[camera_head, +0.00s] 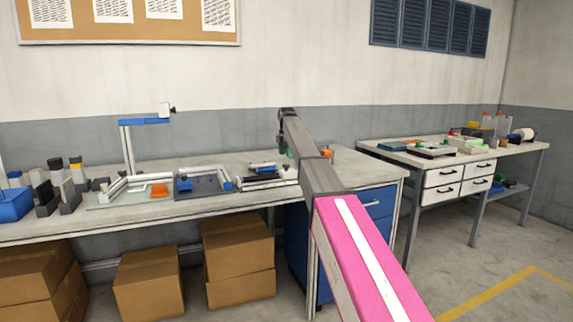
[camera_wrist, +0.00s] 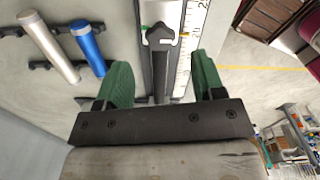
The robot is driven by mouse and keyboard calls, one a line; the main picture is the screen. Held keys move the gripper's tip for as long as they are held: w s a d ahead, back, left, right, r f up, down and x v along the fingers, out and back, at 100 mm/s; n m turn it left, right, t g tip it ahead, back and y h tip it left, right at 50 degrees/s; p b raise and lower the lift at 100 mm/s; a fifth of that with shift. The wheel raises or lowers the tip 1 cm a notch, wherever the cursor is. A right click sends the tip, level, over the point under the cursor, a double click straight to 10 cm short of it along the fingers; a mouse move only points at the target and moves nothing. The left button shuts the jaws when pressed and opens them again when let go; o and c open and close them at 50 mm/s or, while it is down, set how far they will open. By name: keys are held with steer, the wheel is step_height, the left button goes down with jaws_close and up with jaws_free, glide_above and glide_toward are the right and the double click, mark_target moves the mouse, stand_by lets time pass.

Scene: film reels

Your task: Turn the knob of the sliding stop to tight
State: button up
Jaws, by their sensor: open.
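In the wrist view a dark knob (camera_wrist: 159,36) with a pointed, arrow-like outline sits on a pale metal rail, beside a white ruler scale (camera_wrist: 190,35). I take it to be the sliding stop's knob; no tight or loose marking is readable. My gripper (camera_wrist: 155,80) is open, with its green fingers apart on both sides of the rail. The knob lies ahead of the gap, and nothing is held. In the head view the rail assembly (camera_head: 265,178) lies on the bench left of my arm. My gripper is mostly hidden there; a bit of green shows.
In the wrist view a silver tube (camera_wrist: 48,45) and a blue tube (camera_wrist: 88,47) lie on dark holders left of the rail.

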mark_target(287, 165)
step_height(287, 165, down, 5)
steer(key=shift+f, duration=0.15)
steer(key=c, duration=0.9)
